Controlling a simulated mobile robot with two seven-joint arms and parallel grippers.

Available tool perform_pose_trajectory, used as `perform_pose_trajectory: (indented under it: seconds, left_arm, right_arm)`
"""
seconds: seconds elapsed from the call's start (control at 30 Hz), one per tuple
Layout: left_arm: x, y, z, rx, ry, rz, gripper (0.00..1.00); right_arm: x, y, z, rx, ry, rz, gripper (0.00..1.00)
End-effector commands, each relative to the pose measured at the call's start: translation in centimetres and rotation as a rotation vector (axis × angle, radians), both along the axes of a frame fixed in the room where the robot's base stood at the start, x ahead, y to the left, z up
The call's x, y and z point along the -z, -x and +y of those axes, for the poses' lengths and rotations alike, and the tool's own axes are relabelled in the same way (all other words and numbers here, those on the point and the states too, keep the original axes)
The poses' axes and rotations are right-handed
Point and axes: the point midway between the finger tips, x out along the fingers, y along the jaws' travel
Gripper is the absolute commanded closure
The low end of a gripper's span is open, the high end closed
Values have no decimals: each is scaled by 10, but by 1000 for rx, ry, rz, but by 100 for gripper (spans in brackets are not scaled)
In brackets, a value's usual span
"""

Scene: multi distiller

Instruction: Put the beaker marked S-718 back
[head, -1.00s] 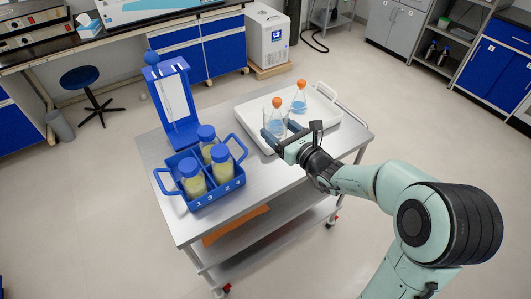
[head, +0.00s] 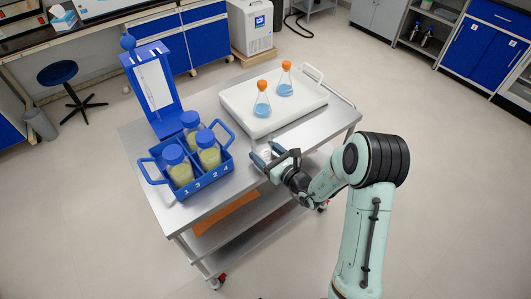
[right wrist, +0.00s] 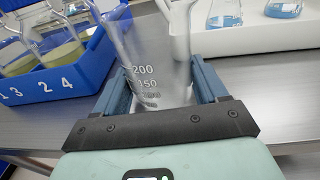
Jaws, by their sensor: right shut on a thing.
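My right gripper (head: 268,158) is shut on a clear glass beaker. In the right wrist view the beaker (right wrist: 150,58) stands roughly upright between the blue fingers (right wrist: 205,82), with 200 and 150 graduations facing me. No S-718 mark is legible on it. In the head view the gripper is over the steel cart top (head: 240,185), right of the blue carrier (head: 207,180) and in front of the white tray (head: 300,118). Whether the beaker touches the cart, I cannot tell. My left gripper is not in view.
The carrier holds three blue-capped bottles (head: 208,152) of yellowish content. Two orange-stoppered flasks (head: 262,100) with blue liquid stand in the tray. A blue stand (head: 155,90) with a white panel is behind the carrier. The cart's front right is mostly clear.

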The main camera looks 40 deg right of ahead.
Motion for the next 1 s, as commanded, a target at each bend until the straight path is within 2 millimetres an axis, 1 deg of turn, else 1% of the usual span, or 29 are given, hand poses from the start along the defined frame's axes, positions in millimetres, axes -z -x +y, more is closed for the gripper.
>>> perform_pose_trajectory:
  seconds: [0.2,0.33,0.37,0.4,0.43,0.7,0.8,0.87,1.0]
  left_arm:
    - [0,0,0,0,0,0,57]
    - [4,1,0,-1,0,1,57]
    - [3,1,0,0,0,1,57]
    - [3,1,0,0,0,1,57]
    - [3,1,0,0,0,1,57]
    - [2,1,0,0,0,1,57]
    - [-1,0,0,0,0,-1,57]
    - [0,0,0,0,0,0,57]
    - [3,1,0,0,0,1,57]
  right_arm:
    - [-1,0,0,0,1,-2,100]
    - [4,0,0,0,1,-1,100]
    - [3,0,0,0,0,0,21]
    - [3,0,0,0,0,0,8]
    - [3,0,0,0,0,-1,2]
    - [2,0,0,0,0,-1,2]
    - [-2,0,0,0,0,-1,2]
    - [-2,6,0,1,1,1,2]
    - [-2,31,1,3,1,2,2]
